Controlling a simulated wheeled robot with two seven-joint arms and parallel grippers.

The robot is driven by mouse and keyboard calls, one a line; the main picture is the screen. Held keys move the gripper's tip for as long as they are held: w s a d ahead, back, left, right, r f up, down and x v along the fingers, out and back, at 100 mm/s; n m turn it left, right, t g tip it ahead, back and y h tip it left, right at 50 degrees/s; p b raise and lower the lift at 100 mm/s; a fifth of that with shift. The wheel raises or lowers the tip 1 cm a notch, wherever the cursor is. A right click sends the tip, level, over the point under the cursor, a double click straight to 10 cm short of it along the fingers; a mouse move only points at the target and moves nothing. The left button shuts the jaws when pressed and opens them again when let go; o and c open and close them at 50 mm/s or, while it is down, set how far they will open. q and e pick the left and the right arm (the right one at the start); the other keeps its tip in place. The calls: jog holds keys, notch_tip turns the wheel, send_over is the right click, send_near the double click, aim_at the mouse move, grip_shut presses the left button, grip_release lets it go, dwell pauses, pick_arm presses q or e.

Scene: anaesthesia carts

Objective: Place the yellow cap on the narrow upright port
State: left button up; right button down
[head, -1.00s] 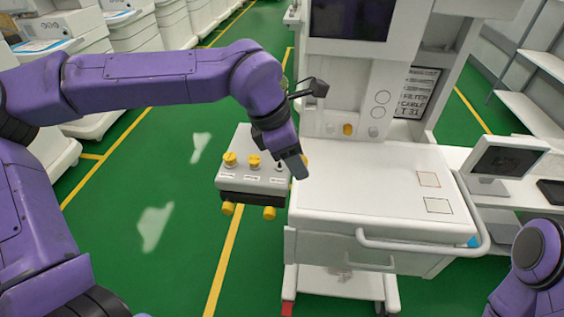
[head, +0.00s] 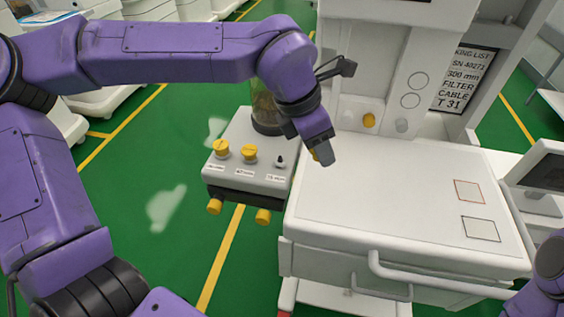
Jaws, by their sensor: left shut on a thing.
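My left gripper (head: 320,158) points down and is shut on the yellow cap (head: 315,155). Only a small yellow edge of the cap shows; the fingers hide the rest. The narrow upright port (head: 280,162) is a small dark stub at the right end of the row on the white box (head: 232,172). It is bare. The gripper and cap are to the right of it in the picture, apart from it, near the cart top's left edge. Two other ports on the box carry yellow caps (head: 221,149) (head: 249,154). My right gripper is out of view.
A clear canister (head: 266,108) with a dark base stands behind the port, close to my left arm. Yellow knobs (head: 214,206) (head: 263,216) stick out from the box's front. The white cart top (head: 400,190) is clear apart from two outlined squares.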

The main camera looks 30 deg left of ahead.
pick_arm(q)
jog(key=w+a+f+p, duration=0.2)
jog(key=w+a+f, duration=0.2)
jog(key=a, duration=0.4)
send_over(284, 160)
jog(key=s+a, duration=0.1)
notch_tip(284, 160, down, 6)
jog(key=shift+a+r+p, duration=0.1)
jog(key=shift+a+p, duration=0.05)
jog(key=shift+p, duration=0.15)
notch_tip(284, 160, down, 3)
jog(key=o, duration=1)
jog(key=shift+r, duration=0.1)
jog(key=v, duration=1.2)
jog(key=shift+s, duration=0.1)
